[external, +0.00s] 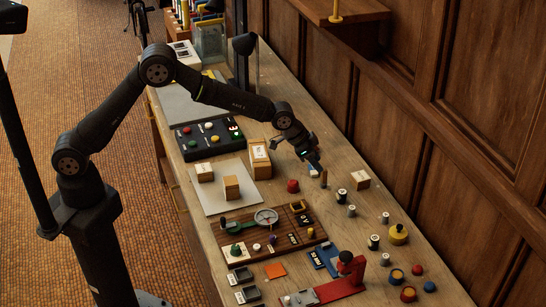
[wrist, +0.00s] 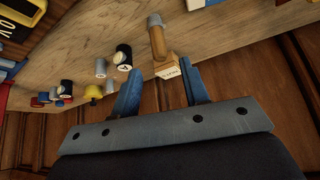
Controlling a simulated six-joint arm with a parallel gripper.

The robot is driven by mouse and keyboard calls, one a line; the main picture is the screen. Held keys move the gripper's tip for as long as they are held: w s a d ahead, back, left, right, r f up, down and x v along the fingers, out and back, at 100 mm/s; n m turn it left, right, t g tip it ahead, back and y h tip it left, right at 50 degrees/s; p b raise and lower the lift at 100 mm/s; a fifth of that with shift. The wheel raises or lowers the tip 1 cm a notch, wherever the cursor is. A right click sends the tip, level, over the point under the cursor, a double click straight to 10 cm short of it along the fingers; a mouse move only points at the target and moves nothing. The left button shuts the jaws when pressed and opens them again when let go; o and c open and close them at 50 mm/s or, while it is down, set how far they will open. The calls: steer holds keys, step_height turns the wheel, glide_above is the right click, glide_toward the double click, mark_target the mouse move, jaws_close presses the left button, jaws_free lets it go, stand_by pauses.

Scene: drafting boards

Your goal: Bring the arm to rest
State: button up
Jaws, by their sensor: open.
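My arm (external: 235,98) reaches over the bench from the left, bent at the elbow. My gripper (external: 316,170) hangs above the bench near the wall side. In the wrist view its two blue fingers (wrist: 161,72) stand apart, with nothing visibly held between them. A small labelled box (external: 360,179) stands right of the gripper; in the wrist view a labelled box (wrist: 169,71) shows beyond the fingertips. A small brown upright piece (external: 324,178) is close to the gripper; whether they touch is unclear.
A red knob (external: 293,186) sits just left of the gripper. Several labelled cylinders (external: 342,196) and a yellow piece (external: 398,234) stand to the right. A tan box (external: 260,160), a black button panel (external: 208,137) and a wooden board (external: 240,229) lie leftward. The panelled wall (external: 400,160) borders the bench.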

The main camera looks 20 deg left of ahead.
steer(key=x, duration=0.8)
steer(key=shift+f, duration=0.15)
steer(key=r, duration=0.5)
steer(key=shift+s+d, duration=0.1)
steer(key=shift+s, duration=0.2)
steer(key=s+r, duration=0.7)
steer(key=s, duration=0.5)
steer(key=s+d+f+g, duration=0.1)
steer(key=s+d, duration=1.3)
steer(key=d, duration=0.2)
steer(key=w+d+f, duration=0.1)
steer(key=w+f, duration=0.2)
steer(key=w, duration=0.2)
steer(key=shift+w+f+n+h, duration=0.25)
steer(key=shift+w+n+h, duration=0.05)
steer(key=shift+w, duration=0.1)
steer(key=shift+o, duration=0.5)
